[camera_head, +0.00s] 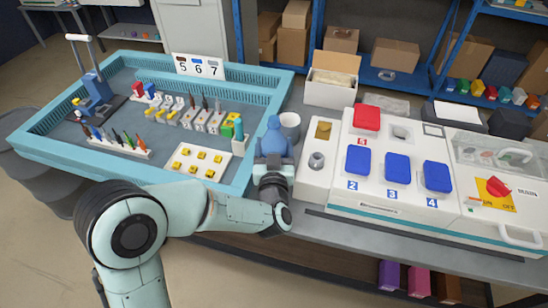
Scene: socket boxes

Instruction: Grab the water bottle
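My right gripper is not in view.
The teal tray (258,92) holds tools and small blocks. A white machine (385,207) with blue and red lids is on the right. An open box (331,94) stands behind.

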